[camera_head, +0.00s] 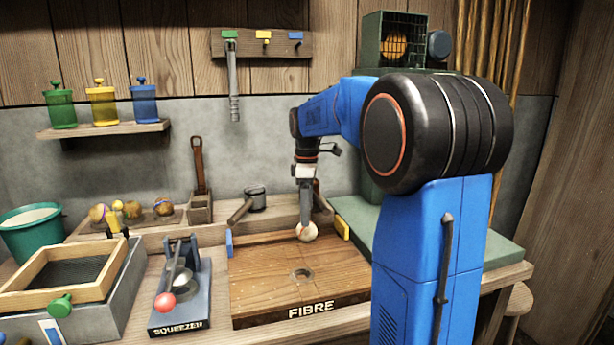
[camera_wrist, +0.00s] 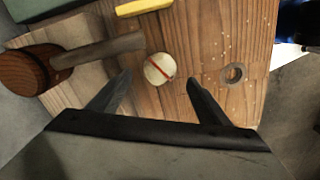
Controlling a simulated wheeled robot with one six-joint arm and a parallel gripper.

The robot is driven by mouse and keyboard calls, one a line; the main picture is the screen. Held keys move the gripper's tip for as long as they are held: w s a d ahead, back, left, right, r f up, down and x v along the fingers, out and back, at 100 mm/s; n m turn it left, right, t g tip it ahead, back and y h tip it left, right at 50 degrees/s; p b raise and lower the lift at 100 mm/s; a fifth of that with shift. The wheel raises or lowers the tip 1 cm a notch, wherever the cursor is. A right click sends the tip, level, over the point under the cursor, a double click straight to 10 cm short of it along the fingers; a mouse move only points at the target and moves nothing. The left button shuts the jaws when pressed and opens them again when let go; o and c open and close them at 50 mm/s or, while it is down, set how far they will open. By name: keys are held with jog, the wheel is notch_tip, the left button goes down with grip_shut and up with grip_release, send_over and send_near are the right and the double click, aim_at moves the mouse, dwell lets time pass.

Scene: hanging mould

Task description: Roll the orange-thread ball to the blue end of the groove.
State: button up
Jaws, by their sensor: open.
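The pale ball (camera_head: 306,232) sits at the back of the wooden FIBRE board (camera_head: 262,290). An orange-red thread crosses it in the wrist view (camera_wrist: 160,69). A blue end piece (camera_head: 229,243) stands at the board's back left and a yellow end piece (camera_head: 342,229) at its back right. The ball is nearer the yellow one. My gripper (camera_head: 305,218) points down at the ball. In the wrist view its open fingers (camera_wrist: 159,79) are either side of the ball's near edge. Whether they touch it I cannot tell. The groove itself is not clearly visible.
The board has a round hole (camera_head: 302,274) in front of the ball. A squeezer (camera_head: 180,290) stands left of the board. The front of the board is clear.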

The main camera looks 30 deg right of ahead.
notch_tip(320, 180, up, 12)
dwell(0.4)
jog(key=s+a+f+m+t, duration=0.1)
jog(key=s+a+f+m, duration=0.2)
jog(key=s, duration=0.7)
jog(key=s+a+f+m+t, duration=0.2)
jog(key=s+a+f+m, duration=0.2)
jog(key=s+a+f, duration=0.3)
jog(key=s+a+f+m+t, duration=0.1)
jog(key=s+a+f+m, duration=0.2)
jog(key=s+a+f, duration=0.3)
jog(key=s+f, duration=0.5)
jog(key=s, duration=0.3)
jog(key=shift+f+m+t, duration=0.3)
jog(key=shift+t, duration=0.1)
